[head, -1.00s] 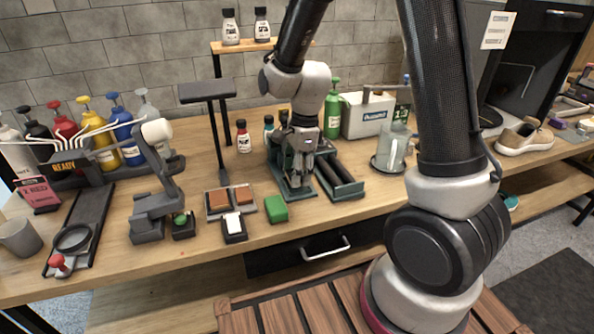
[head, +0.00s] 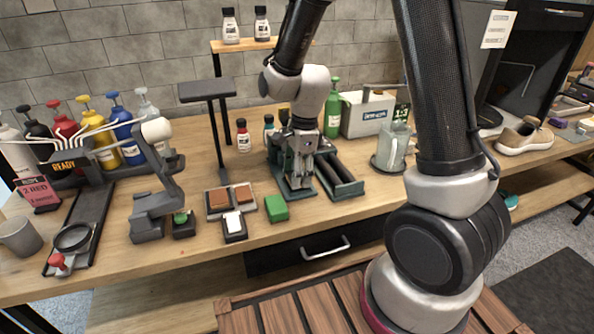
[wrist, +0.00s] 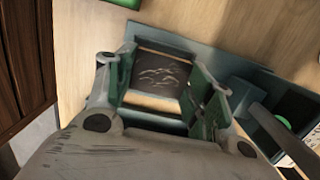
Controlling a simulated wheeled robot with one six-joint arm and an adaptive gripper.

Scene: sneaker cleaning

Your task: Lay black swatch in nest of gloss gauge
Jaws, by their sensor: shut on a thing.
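The black swatch (wrist: 160,72) is a dark scuffed square between my fingers in the wrist view, with a tan strip along its near edge. My gripper (wrist: 165,88) is shut on it. In the head view my gripper (head: 301,165) points down over a dark teal base on the bench, which appears to be the gloss gauge (head: 298,192). Teal surface also surrounds the swatch in the wrist view. My fingers hide the swatch in the head view and cover much of the base. I cannot tell whether the swatch touches the nest.
A teal tray with a dark roller (head: 340,178) sits just right of the gauge. A green block (head: 276,208) and a board with brown swatches (head: 230,198) lie to the left. A clear jug (head: 394,150) and small bottles (head: 243,136) stand nearby.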

